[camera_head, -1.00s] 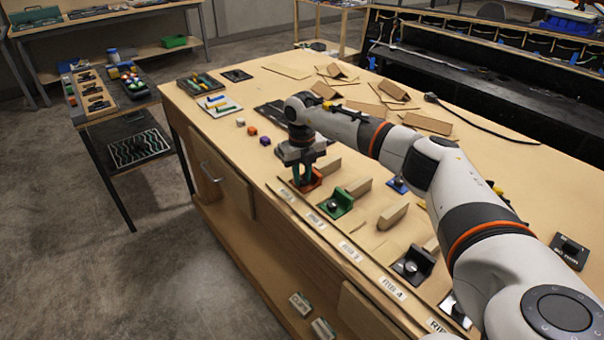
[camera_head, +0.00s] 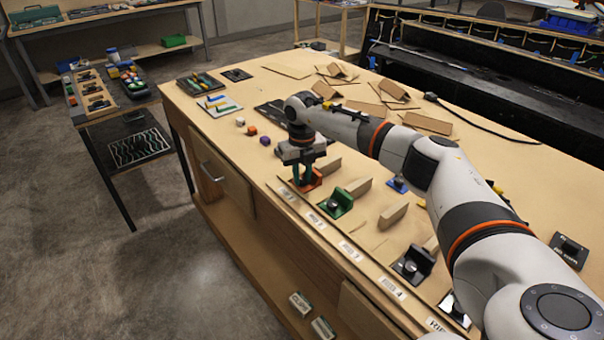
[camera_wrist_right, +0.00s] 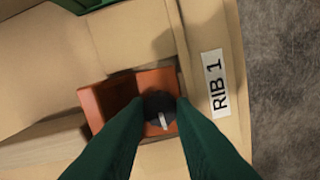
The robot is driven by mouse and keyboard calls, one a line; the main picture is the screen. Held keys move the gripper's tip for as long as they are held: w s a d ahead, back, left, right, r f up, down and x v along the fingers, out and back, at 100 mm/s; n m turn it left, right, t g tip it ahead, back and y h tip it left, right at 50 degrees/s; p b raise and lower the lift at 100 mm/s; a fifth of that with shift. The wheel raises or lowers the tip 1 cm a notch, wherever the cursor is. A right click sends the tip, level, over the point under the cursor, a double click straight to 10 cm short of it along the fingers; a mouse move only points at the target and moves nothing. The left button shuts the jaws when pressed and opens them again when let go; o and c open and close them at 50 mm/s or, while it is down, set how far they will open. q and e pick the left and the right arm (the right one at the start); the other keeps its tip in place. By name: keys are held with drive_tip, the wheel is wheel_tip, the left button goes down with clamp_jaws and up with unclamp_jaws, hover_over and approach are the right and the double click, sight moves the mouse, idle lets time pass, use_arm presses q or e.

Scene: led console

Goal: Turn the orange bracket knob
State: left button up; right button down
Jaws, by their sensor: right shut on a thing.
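The orange bracket (camera_head: 313,182) sits on the bench near its front edge, at the far end of a row of brackets. Its round black knob (camera_wrist_right: 159,108), with a pale pointer line, shows in the right wrist view on the orange base (camera_wrist_right: 154,80). My right gripper (camera_head: 303,181) points down over it, and its green fingers (camera_wrist_right: 160,114) are shut on the knob from both sides. The fingers hide the sides of the knob. My left gripper is not in view.
A green bracket (camera_head: 341,203) stands right beside the orange one. A black bracket (camera_head: 413,265) is further along the row. A "RIB 1" label (camera_wrist_right: 216,83) lies by the edge.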

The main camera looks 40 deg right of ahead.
sight(303, 180)
drive_tip(key=shift+w+r, duration=0.15)
drive_tip(key=shift+r, duration=0.15)
idle(0.6)
drive_tip(key=c, duration=1.5)
unclamp_jaws()
drive_tip(key=shift+f, duration=0.1)
drive_tip(key=shift+r, duration=0.4)
wheel_tip(303, 180, up, 11)
drive_tip(key=b, duration=0.3)
drive_tip(key=shift+s+r, duration=0.15)
drive_tip(key=shift+s, duration=0.05)
